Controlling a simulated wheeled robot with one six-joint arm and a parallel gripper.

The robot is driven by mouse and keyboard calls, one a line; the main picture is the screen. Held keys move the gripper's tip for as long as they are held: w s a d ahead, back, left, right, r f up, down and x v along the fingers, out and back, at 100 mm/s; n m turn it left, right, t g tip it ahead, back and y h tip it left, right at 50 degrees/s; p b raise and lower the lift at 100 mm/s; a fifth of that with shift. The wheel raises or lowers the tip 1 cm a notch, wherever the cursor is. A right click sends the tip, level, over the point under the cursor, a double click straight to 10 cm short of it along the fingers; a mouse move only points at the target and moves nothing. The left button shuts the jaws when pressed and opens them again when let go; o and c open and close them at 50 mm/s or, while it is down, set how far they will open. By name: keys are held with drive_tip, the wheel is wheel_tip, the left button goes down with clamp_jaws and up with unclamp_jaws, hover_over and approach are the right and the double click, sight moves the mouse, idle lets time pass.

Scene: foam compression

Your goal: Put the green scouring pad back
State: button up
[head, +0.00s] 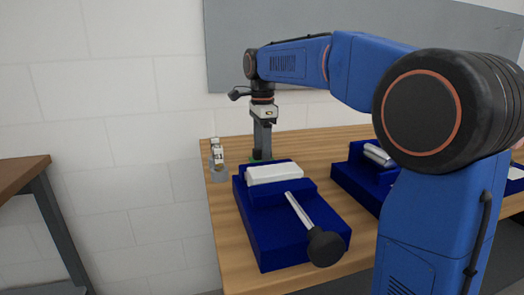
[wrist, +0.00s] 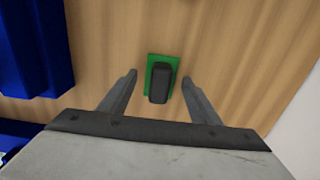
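The green scouring pad (wrist: 151,62) lies on the wooden table in the wrist view, with a dark grey block or grip (wrist: 159,84) on top of it. A sliver of green (head: 254,157) shows at the foot of my gripper in the head view. My gripper (wrist: 160,79) is open and points down, its two fingers apart on either side of the pad and dark block, with gaps on both sides. In the head view my gripper (head: 262,148) is at the table's back left; its fingertips and most of the pad are hard to make out there.
A blue fixture (head: 290,240) with a white block (head: 274,173) and a black-knobbed lever (head: 326,247) stands in front of my gripper. Another blue fixture (head: 352,182) is to the right. Small grey-white items (head: 218,168) stand at the table's left edge. A wall is behind.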

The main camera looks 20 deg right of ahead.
wheel_tip(320, 180, up, 12)
drive_tip(key=shift+r, duration=0.15)
idle(0.5)
